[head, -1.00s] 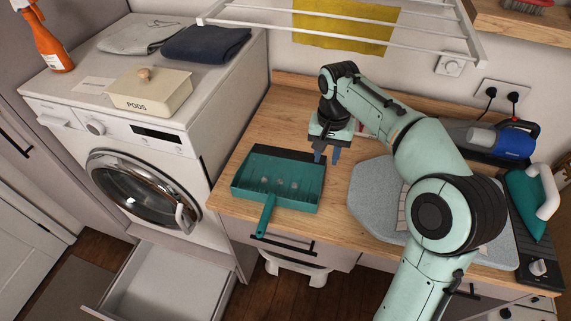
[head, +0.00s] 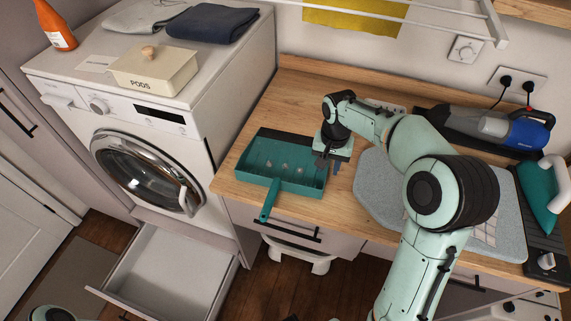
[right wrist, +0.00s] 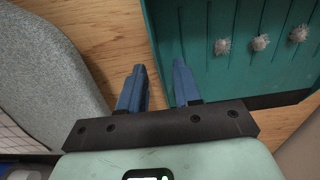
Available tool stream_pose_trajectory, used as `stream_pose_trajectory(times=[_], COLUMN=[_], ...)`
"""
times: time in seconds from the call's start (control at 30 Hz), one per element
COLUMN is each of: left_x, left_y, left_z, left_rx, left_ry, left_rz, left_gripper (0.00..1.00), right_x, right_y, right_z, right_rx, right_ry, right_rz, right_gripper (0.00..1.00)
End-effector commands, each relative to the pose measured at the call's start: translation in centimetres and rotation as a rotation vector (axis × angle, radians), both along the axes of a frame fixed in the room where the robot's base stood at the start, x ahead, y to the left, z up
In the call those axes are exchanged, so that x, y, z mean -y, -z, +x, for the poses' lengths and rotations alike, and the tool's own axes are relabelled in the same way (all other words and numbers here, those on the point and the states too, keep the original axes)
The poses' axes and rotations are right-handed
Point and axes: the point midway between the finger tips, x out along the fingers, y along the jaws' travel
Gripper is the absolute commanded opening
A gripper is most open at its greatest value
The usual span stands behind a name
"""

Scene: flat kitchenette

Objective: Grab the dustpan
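The teal dustpan (head: 268,181) lies on the wooden counter near its front edge, with its handle (head: 268,202) pointing out over the edge. A few grey fluffy clumps (right wrist: 260,43) sit in its pan. My right gripper (head: 328,165) is at the dustpan's right side, pointing down. In the right wrist view, its two blue fingers (right wrist: 158,84) are apart with nothing between them. One finger is over bare wood and the other overlaps the dustpan's side wall; I cannot tell whether it touches. My left gripper is not in view.
A grey ironing pad (head: 375,192) lies right of the dustpan. A teal iron (head: 540,195) and a handheld vacuum (head: 500,130) stand farther right. The washing machine (head: 135,150) is at the left, above an open drawer (head: 170,270). A drying rack (head: 440,25) hangs above the counter.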

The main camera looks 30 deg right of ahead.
Motion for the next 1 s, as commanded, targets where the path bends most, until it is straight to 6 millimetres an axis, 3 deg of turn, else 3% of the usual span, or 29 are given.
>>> stream_pose_trajectory(times=[0.13,0.37,0.47,0.5,0.83,1.0], left_x=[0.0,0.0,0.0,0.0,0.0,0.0], left_y=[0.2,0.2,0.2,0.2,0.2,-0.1], left_z=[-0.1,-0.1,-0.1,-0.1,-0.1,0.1], left_rx=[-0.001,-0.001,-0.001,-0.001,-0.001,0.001], left_ry=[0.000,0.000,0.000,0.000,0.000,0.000], left_rz=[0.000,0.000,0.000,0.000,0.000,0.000], left_gripper=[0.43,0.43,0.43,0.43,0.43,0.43], right_x=[0.0,0.0,0.0,0.0,0.0,0.0], right_y=[1.5,1.6,1.6,1.6,1.3,-0.7], right_z=[0.0,0.0,0.0,0.0,0.1,0.1], right_rx=[-0.001,0.001,0.001,0.001,0.004,0.007], right_ry=[0.000,0.000,0.000,0.000,-0.001,-0.001], right_rz=[0.000,0.000,0.000,0.000,-0.001,-0.002], right_gripper=[0.33,0.33,0.04,0.00,0.00,0.00])
